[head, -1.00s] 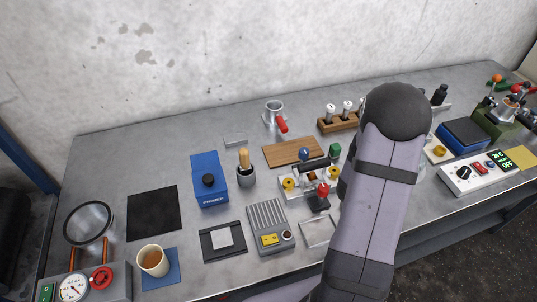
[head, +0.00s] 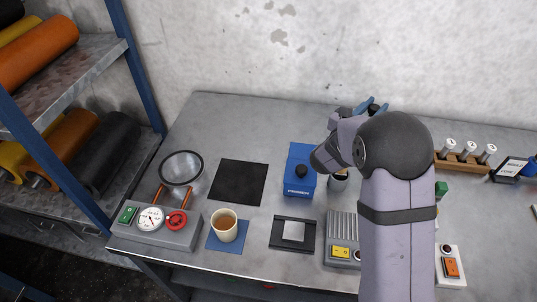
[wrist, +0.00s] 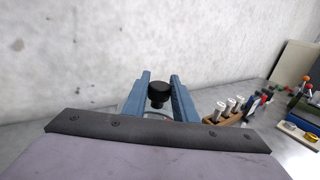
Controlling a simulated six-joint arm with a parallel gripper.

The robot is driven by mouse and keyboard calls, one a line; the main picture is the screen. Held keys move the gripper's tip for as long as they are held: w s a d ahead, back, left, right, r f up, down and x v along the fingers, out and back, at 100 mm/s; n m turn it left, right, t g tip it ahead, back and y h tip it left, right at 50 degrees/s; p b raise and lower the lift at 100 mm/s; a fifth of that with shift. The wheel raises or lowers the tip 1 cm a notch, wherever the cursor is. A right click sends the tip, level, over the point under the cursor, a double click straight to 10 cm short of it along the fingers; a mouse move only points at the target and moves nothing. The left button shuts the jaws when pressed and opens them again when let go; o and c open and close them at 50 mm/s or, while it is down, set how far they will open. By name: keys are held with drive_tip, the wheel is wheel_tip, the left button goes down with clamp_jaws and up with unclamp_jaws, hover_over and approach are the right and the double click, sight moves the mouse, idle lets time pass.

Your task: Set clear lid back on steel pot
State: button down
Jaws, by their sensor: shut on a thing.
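My gripper (head: 371,107) is beyond my bent arm at the back of the table, its blue fingers in front of the grey wall. In the wrist view, my gripper (wrist: 160,82) is shut on the black knob (wrist: 158,95) of the clear lid. A thin piece of the lid (wrist: 157,115) shows below the knob; the rest is hidden by my wrist. No steel pot can be made out in the current views. A small steel pot with a red handle shows in the earlier head view, at the back middle; my arm now covers about that area.
A blue box (head: 299,172) and a dark mat (head: 238,182) lie left of my arm. A wooden rack of vials (head: 465,160) is at right.

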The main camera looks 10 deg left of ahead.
drive_tip(key=s+a+r+n+t+y, duration=0.1)
drive_tip(key=a+n+y, duration=0.1)
drive_tip(key=a, duration=0.8)
drive_tip(key=a+n+t+y+b, duration=0.1)
drive_tip(key=a+y, duration=0.2)
drive_tip(key=a, duration=0.7)
drive_tip(key=s+a+r+n+t+y, duration=0.1)
drive_tip(key=a+n+y, duration=0.1)
drive_tip(key=a, duration=0.7)
drive_tip(key=s+a+r+n+y, duration=0.1)
drive_tip(key=s+a+y, duration=0.1)
drive_tip(key=s+a, duration=0.45)
drive_tip(key=s+a+n+y+b, duration=0.1)
drive_tip(key=s+a+n+y, duration=0.15)
drive_tip(key=a, duration=0.75)
drive_tip(key=s+a+r+n+y, duration=0.1)
drive_tip(key=s+a+y, duration=0.2)
drive_tip(key=s+a, duration=0.45)
wheel_tip(320, 180, down, 10)
drive_tip(key=w+a+p, duration=0.1)
drive_tip(key=w+p, duration=0.1)
drive_tip(key=shift+g, duration=0.4)
drive_tip(key=shift+f+b, duration=0.55)
drive_tip(key=shift+b, duration=0.1)
drive_tip(key=c, duration=1.4)
unclamp_jaws()
drive_tip(key=shift+f, duration=0.1)
drive_tip(key=shift+c, duration=0.2)
